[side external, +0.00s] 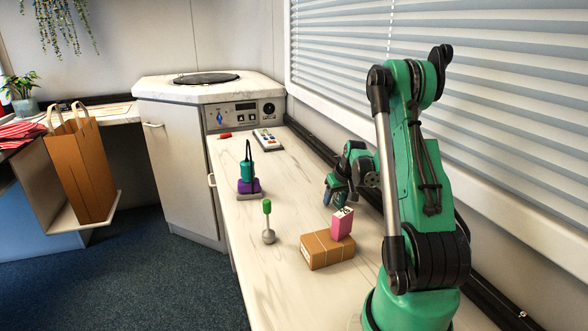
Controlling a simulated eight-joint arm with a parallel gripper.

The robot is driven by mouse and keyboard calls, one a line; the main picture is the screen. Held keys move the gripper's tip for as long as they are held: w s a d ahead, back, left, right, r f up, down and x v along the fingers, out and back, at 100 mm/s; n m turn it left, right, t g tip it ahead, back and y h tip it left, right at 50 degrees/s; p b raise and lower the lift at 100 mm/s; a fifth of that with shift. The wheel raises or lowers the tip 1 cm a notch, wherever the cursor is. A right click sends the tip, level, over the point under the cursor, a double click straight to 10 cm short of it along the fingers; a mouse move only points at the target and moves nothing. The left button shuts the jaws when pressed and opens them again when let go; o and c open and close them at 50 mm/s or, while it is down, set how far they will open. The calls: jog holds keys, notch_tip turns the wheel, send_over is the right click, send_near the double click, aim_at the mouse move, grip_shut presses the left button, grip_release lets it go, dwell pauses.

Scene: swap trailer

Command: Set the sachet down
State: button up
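A small pink packet (342,225) with a pale, marked top looks like the sachet. It is upright over the back right part of a brown cardboard box (322,252). I cannot tell whether it rests on the box or hangs just above it. My gripper (337,198) points down right by the packet's top, at its upper left in the picture. The fingers are small and dark here, and whether they grip the packet is unclear.
The box lies on a pale marble counter (290,205). A green-handled tool with a grey ball (268,225) stands left of it. A blinded window flanks the right.

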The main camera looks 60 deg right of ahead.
jog(key=v, duration=1.2)
jog(key=w+a+r+n+t, duration=0.2)
jog(key=w+a+n, duration=0.2)
jog(key=w+a, duration=0.6)
jog(key=a+n+t+y, duration=0.2)
jog(key=a+n, duration=0.3)
jog(key=a, duration=1.5)
jog(key=shift+s+a+r+y, duration=0.2)
jog(key=shift+s+y, duration=0.1)
jog(key=shift+y, duration=0.3)
